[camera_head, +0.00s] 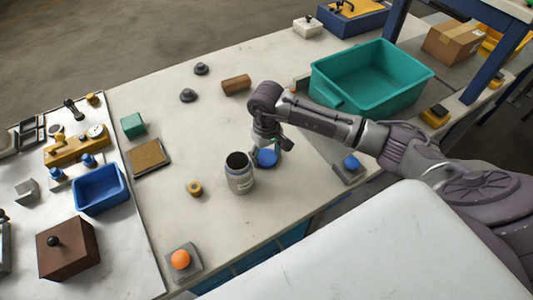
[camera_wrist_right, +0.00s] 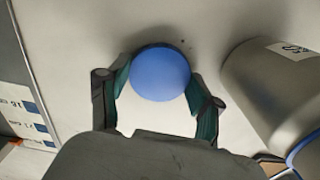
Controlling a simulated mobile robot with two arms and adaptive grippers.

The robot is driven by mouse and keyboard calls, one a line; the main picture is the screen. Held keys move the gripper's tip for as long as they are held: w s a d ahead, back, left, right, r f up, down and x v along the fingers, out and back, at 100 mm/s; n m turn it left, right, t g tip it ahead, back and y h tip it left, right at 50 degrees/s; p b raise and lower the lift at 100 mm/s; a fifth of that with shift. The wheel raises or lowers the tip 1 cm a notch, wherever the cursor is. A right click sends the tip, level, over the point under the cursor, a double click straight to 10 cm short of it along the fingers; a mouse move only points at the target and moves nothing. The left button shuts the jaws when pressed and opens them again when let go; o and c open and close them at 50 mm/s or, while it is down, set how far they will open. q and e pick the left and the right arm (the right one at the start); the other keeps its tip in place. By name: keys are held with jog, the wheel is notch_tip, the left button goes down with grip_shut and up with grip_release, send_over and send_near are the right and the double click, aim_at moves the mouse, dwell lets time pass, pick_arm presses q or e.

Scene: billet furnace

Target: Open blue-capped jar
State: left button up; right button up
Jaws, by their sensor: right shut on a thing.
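The jar (camera_head: 239,176) is a grey-white cylinder with a label, upright on the white table near its front edge. Its mouth is open and dark inside. In the right wrist view the jar (camera_wrist_right: 275,95) is at the right, apart from the fingers. The round blue cap (camera_head: 267,159) is off the jar, just right of it. My right gripper (camera_head: 268,147) points down and is shut on the cap; the wrist view shows the cap (camera_wrist_right: 160,73) between the two fingertips. Whether the cap touches the table I cannot tell. My left gripper is not in view.
A teal bin (camera_head: 370,80) stands behind my right arm. A blue-button box (camera_head: 349,167) is right of the cap, an orange-button box (camera_head: 182,262) front left. A small brass ring (camera_head: 195,188) lies left of the jar. The table behind the jar is mostly clear.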

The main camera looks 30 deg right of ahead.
aim_at(267, 157)
jog(key=o, duration=1.3)
jog(key=shift+c, duration=0.2)
jog(key=shift+r, duration=0.35)
notch_tip(267, 157, up, 12)
jog(key=b, duration=0.3)
jog(key=shift+f, duration=0.25)
